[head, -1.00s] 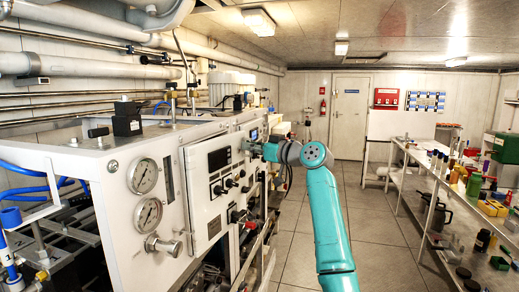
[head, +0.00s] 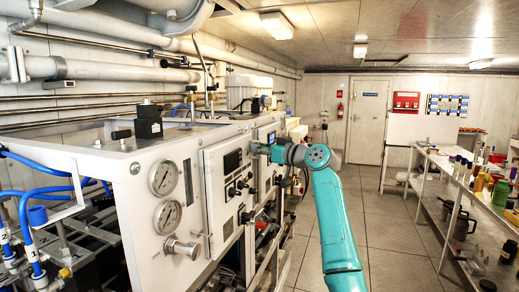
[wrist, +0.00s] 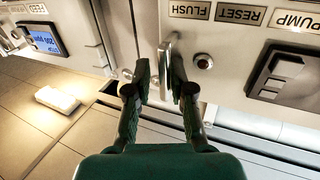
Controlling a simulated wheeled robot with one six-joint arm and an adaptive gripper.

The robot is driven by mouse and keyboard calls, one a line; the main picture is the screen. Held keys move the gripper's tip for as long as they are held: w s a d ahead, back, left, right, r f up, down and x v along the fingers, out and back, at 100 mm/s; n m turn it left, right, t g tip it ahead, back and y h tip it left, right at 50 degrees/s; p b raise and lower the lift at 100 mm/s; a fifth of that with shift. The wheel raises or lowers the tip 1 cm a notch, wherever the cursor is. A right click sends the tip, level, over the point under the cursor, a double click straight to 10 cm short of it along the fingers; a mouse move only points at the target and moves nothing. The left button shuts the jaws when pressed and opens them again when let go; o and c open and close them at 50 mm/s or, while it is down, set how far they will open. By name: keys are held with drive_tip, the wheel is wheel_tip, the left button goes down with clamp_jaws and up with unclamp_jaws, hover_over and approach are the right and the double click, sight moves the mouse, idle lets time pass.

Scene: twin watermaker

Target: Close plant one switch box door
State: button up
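The switch box front (head: 222,190) is a white panel with a dark display and black knobs on the long white machine at left. My gripper (head: 258,148) is at its far side, beside a second panel with a small blue display (head: 271,137). In the wrist view, my gripper (wrist: 160,78) has its two dark fingers apart, one on each side of an upright metal handle (wrist: 167,60). I cannot tell whether either finger touches the handle. How far any door stands open is not clear; my gripper and wrist hide part of the panels.
Two round gauges (head: 165,196) and a metal knob are on the near machine panel. A shelf (head: 455,170) with bottles stands at right. The tiled aisle (head: 395,225) between is clear.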

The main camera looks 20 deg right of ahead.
drive_tip(key=shift+o, duration=0.3)
drive_tip(key=shift+w+a+r, duration=0.1)
drive_tip(key=shift+w+a, duration=0.05)
drive_tip(key=shift+a, duration=0.4)
drive_tip(key=shift+d, duration=0.15)
drive_tip(key=shift+s+d, duration=0.2)
drive_tip(key=shift+s, duration=0.1)
drive_tip(key=v, duration=1.1)
drive_tip(key=shift+s, duration=0.15)
